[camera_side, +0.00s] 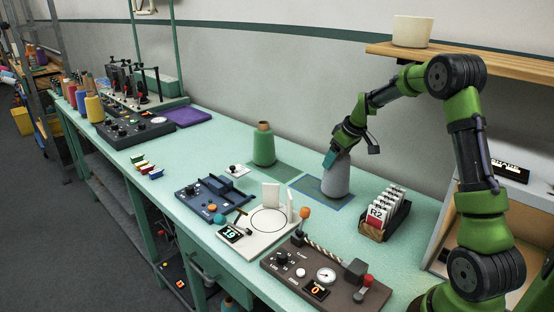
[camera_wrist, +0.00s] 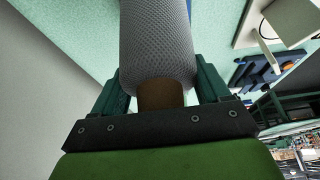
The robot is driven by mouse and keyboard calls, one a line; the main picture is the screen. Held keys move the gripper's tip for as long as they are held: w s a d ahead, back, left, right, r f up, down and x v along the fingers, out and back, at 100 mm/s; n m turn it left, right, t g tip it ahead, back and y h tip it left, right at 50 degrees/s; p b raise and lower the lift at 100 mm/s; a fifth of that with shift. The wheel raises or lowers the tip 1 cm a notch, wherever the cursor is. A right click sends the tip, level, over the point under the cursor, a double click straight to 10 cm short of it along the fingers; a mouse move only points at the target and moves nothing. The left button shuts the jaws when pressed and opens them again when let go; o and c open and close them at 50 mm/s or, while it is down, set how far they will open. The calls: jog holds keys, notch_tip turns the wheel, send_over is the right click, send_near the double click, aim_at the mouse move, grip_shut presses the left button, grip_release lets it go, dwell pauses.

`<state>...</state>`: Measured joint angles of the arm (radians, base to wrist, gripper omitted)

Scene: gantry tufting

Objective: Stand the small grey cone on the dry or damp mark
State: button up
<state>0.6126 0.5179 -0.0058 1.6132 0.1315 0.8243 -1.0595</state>
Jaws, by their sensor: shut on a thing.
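The grey cone (camera_side: 337,181) is upright at the blue-outlined rectangular mark (camera_side: 309,188) on the bench, its base overlapping the mark in the side view. I cannot tell whether it touches the bench. My gripper (camera_side: 337,156) is at the cone's top. In the wrist view the fingers (camera_wrist: 160,95) are on either side of the brown tube tip (camera_wrist: 160,96), below the grey wound body (camera_wrist: 156,45). A green cone (camera_side: 264,146) stands upright to the left, by a dark green rectangular mark (camera_side: 284,172). Which mark is dry or damp is not readable.
A card rack (camera_side: 385,214) marked R2 stands right of the grey cone. A white scale (camera_side: 267,220) reading 19 and a brown control box (camera_side: 322,275) are in front. A blue device (camera_side: 206,198) is left. A shelf (camera_side: 485,63) with a cream pot (camera_side: 411,31) hangs above.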

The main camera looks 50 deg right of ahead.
jog(key=shift+a+f, duration=0.15)
jog(key=shift+f, duration=0.45)
jog(key=o, duration=1.5)
jog(key=shift+f, duration=0.1)
jog(key=v, duration=0.7)
jog(key=shift+r, duration=0.3)
jog(key=s+a+r+m+t, duration=0.1)
jog(key=s+a+r, duration=0.25)
jog(key=a, duration=0.55)
jog(key=s+a+r+m, duration=0.1)
jog(key=s+a+r, duration=0.1)
jog(key=a+r, duration=0.45)
jog(key=s+a+f, duration=0.1)
jog(key=s+a, duration=0.3)
jog(key=s+a+f+m+t+y, duration=0.1)
jog(key=s+a, duration=0.3)
jog(key=a, duration=0.1)
jog(key=s+a+m+y, duration=0.1)
jog(key=s+a, duration=0.4)
jog(key=shift+f+t, duration=0.3)
jog(key=shift+f, duration=0.1)
